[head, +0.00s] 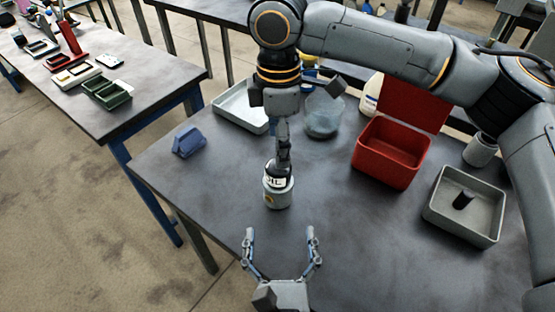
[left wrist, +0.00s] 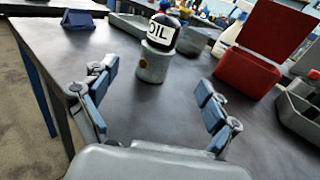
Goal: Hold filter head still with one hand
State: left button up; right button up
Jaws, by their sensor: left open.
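A grey cylinder, likely the filter head (head: 277,197), stands upright on the table near its middle. It also shows in the left wrist view (left wrist: 153,65). A dark container with a white OIL label (left wrist: 163,31) sits at its top, tilted; it also shows in the head view (head: 275,181). My left gripper (head: 282,236) is open and empty, in front of the cylinder and apart from it. In the left wrist view its fingers (left wrist: 157,78) spread to either side, short of the cylinder. My right gripper (head: 283,160) points down at the OIL container; its finger closure is unclear.
A blue block (head: 188,142) lies at the left of the table. A pale tray (head: 241,108) and a clear container (head: 323,116) stand behind. An open red box (head: 391,152) and a grey bin (head: 464,210) stand at the right. The table's front left is clear.

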aim_at(279, 189)
pick_arm(q)
jog(key=shift+w+r, duration=0.15)
jog(key=shift+w, duration=0.25)
pick_arm(e)
jog(key=shift+s+r, duration=0.2)
jog(key=shift+s, duration=0.25)
pick_arm(q)
jog(key=w, duration=1.2)
jog(key=shift+w+a, duration=0.2)
pick_arm(e)
jog(key=shift+w, duration=0.15)
